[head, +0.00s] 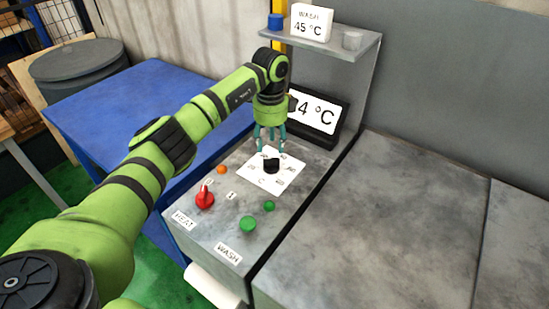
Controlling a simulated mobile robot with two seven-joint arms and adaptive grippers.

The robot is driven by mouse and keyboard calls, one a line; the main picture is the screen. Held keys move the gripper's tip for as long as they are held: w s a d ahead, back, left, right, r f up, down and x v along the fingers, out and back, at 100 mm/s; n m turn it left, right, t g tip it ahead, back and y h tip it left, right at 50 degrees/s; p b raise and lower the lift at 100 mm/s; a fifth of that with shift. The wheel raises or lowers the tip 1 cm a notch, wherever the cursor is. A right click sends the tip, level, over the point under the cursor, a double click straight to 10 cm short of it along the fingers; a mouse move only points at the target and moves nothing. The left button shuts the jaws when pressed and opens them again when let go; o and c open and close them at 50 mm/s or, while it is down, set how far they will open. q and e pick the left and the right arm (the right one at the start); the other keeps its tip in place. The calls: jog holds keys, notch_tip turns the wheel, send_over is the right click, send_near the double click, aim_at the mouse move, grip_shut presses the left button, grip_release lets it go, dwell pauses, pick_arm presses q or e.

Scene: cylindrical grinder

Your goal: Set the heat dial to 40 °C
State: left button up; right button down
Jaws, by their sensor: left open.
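The heat dial is a black knob (271,166) on a white scale card (284,181) on top of the grey washer panel. My left gripper (269,148) points down just above and behind the knob, with its teal fingers apart. I cannot tell whether the fingers touch the knob. Part of the scale is hidden by the gripper and the knob, and the dial's setting is not readable. A display (318,115) behind reads "4 °C", with its left part hidden by my arm. My right gripper is out of view.
A red switch (205,198) by the HEAT label, an orange lamp (222,170), a green button (248,224) by the WASH label and a small green lamp (269,206) share the panel. A shelf above bears a "WASH 45 °C" card (311,22). A blue table (110,120) stands left.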

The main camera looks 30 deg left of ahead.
aim_at(272, 160)
pick_arm(q)
jog(key=f, duration=0.1)
jog(key=f+p, duration=0.1)
jog(key=f, duration=0.3)
jog(key=shift+w+f+p, duration=0.25)
jog(key=shift+w+p, duration=0.05)
jog(key=shift+w, duration=0.05)
jog(key=shift+s+f, duration=0.2)
jog(key=shift+f, duration=0.3)
jog(key=shift+w, duration=0.1)
grip_shut()
